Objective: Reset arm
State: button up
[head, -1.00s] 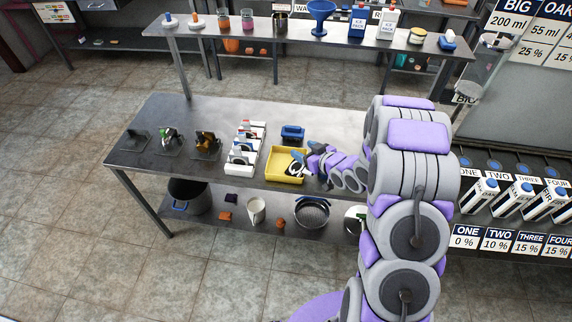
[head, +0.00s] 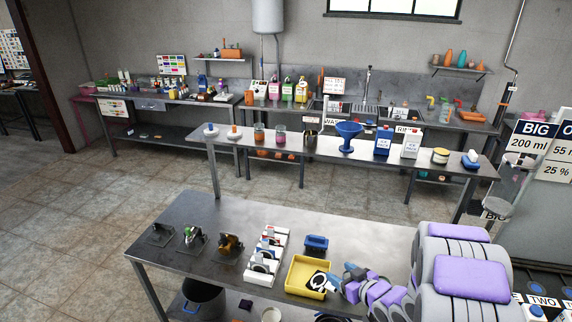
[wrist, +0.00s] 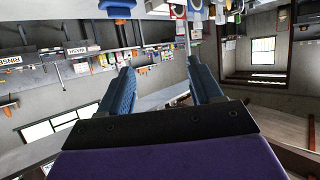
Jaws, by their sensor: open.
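A black and white item lies in the tray, partly hidden by my gripper.
A white rack (head: 267,250) and a blue container (head: 316,243) stand near the tray. Dark holders (head: 160,234) are at the table's left. A raised shelf behind carries a blue funnel (head: 348,134) and ice packs (head: 383,140). Open tiled floor (head: 70,230) lies to the left.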

jog(key=s+d+r+m+g+h, duration=0.3)
jog(key=s+d+r+g+h, duration=0.35)
jog(key=s+r+h, duration=0.35)
jog(key=s+a+r+g+y, duration=0.1)
jog(key=s+a, duration=0.3)
jog(key=s, duration=0.6)
jog(key=s+a+r+m+g+y+b, duration=0.1)
jog(key=s+a+r+g, duration=0.3)
jog(key=s, duration=0.6)
jog(key=s+a+r+m+g+y, duration=0.1)
jog(key=s+a, duration=0.3)
jog(key=s, duration=0.5)
jog(key=shift+s+a+r+g+y, duration=0.3)
jog(key=shift+s+r+g+y, duration=0.15)
jog(key=shift+r+g, duration=0.2)
